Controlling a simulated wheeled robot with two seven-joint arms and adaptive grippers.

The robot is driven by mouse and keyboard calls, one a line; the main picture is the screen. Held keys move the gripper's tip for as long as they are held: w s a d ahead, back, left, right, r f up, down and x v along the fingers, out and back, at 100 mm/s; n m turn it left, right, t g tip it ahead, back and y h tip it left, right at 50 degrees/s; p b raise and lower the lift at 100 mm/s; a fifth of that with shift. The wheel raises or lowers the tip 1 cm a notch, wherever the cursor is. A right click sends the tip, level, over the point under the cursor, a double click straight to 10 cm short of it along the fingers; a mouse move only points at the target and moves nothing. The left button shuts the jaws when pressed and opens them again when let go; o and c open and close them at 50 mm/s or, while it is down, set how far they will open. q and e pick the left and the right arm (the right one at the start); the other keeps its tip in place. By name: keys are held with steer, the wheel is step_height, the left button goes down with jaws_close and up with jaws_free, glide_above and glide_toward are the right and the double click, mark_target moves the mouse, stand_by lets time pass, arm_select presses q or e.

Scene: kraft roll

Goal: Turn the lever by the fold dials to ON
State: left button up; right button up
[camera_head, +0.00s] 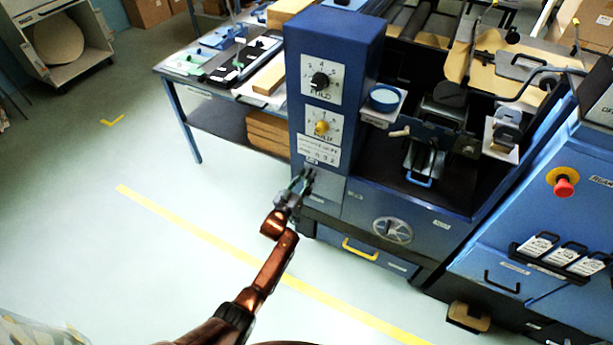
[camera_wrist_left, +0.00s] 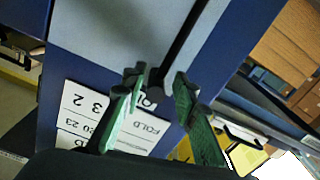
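The blue column (camera_head: 338,45) carries two fold dials, a black one (camera_head: 320,80) above a yellow one (camera_head: 321,127). A grey plate (camera_head: 328,192) sits below them. In the left wrist view a dark bar, apparently the lever (camera_wrist_left: 178,48), runs across the grey plate, its dark end between my fingertips. My left gripper (camera_head: 306,176) is at the plate's upper left; in the wrist view (camera_wrist_left: 156,82) its green fingers stand apart on either side of the bar, with gaps showing. In the head view the gripper covers the lever, and its setting cannot be read. My right gripper is not in view.
A paper card (camera_head: 318,151) is on the column above the plate. A handwheel (camera_head: 392,230) and yellow-handled drawer (camera_head: 360,249) are to the right. A red stop button (camera_head: 564,187) is far right. A table (camera_head: 185,78) stands behind left. Floor at left is clear.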

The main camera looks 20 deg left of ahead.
arm_select(q)
steer(key=shift+o, duration=0.3)
steer(key=shift+r, duration=0.1)
steer(key=s+a, duration=0.1)
steer(key=s, duration=1.1)
steer(key=shift+a, duration=0.4)
steer(key=s+a+f+g+y+p, duration=0.1)
steer(key=s+a+f+g+p, duration=0.15)
steer(key=s+f, duration=0.75)
steer(key=s+a+f+g+y+p, duration=0.1)
steer(key=s+f+g, duration=0.3)
steer(key=s+f, duration=0.7)
steer(key=s+a+f+g+p, duration=0.25)
steer(key=s+f, duration=0.45)
steer(key=f, duration=0.6)
steer(key=s+a+f+m+g+p, duration=0.1)
steer(key=s+f+g, duration=0.3)
steer(key=s, duration=1.8)
steer(key=s+a+f+m+g+y+p, duration=0.1)
steer(key=s+f+g, duration=0.3)
steer(key=s, duration=1.8)
step_height(320, 180, down, 2)
steer(key=shift+f+p, duration=0.25)
steer(key=shift+p, duration=0.6)
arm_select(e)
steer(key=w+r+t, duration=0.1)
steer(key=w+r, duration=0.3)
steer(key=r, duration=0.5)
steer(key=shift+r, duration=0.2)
